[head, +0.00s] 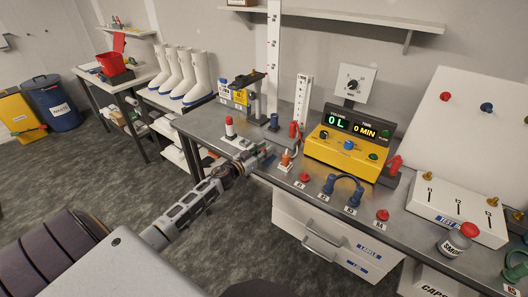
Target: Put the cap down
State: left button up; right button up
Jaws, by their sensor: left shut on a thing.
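My left gripper (264,155) reaches in from the left, low over the front part of the grey bench (205,122). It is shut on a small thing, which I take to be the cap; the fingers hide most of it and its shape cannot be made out. Just right of the fingertips stands an orange fitting (286,159) on a small white plate. Behind and left of the gripper is a white post with a red top (229,127) on a white base. My right gripper is not in view.
A yellow console (347,152) with lit displays stands behind. A sample jar (458,240) and white test block (457,207) stand right. Drawers (330,240) are below.

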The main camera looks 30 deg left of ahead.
pick_arm(q)
jog(key=shift+f, duration=0.1)
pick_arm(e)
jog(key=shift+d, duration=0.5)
pick_arm(q)
jog(key=o, duration=0.7)
jog(key=shift+s, duration=0.1)
jog(key=shift+v, duration=3.5)
jog(key=v, duration=0.4)
jog(key=shift+s, duration=0.4)
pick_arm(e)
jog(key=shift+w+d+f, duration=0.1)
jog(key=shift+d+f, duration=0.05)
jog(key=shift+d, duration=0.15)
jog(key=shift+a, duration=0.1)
